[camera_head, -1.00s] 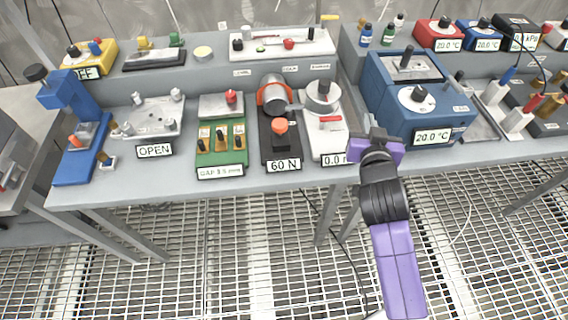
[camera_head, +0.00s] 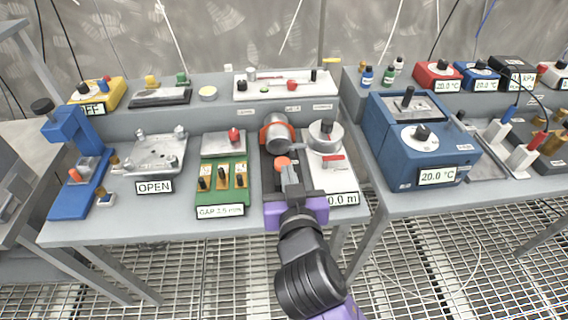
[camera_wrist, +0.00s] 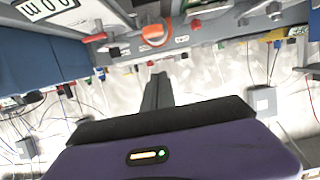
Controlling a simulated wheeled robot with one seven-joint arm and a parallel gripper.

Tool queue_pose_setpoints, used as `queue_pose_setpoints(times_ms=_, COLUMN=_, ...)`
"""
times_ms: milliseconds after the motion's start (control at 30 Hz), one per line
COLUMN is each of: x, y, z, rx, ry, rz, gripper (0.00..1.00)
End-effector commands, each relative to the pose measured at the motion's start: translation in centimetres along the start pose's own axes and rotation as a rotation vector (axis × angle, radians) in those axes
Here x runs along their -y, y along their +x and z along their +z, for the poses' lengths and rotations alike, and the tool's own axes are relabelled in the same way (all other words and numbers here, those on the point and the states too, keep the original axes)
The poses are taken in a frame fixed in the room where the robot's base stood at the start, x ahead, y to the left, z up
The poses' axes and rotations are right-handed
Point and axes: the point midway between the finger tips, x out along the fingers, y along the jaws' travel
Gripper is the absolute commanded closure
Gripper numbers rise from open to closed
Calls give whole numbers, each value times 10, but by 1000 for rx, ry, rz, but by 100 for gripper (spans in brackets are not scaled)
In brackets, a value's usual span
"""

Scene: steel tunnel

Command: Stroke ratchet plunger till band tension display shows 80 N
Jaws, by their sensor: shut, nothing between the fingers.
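The tension unit has a dark base (camera_head: 270,182) with a silver drum in an orange band (camera_head: 276,132) at its back. Its orange-red plunger knob (camera_head: 283,163) stands in front of the drum. My gripper (camera_head: 288,176) is shut and empty, its dark fingers right in front of the knob in the head view. I cannot tell whether they touch it. The purple gripper body covers the unit's front, so its tension display is hidden. In the wrist view the shut fingers (camera_wrist: 158,92) point toward the bench underside of the picture's top, near an orange round part.
Left of the unit is a green block (camera_head: 221,185) with a gap display. Close on the right is a white unit (camera_head: 327,170) with a round dial and red lever. A blue bath (camera_head: 420,140) stands farther right. The floor grating in front is free.

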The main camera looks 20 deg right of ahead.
Motion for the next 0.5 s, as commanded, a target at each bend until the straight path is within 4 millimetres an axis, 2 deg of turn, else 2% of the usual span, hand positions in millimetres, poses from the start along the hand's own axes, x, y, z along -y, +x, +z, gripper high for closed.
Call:
queue_pose_setpoints(times_ms=367, x=-2, y=2, z=2, rx=6, ry=7, rz=5, gripper=100)
queue_pose_setpoints(times_ms=500, x=-2, y=12, z=1, rx=6, ry=6, rz=6, gripper=100)
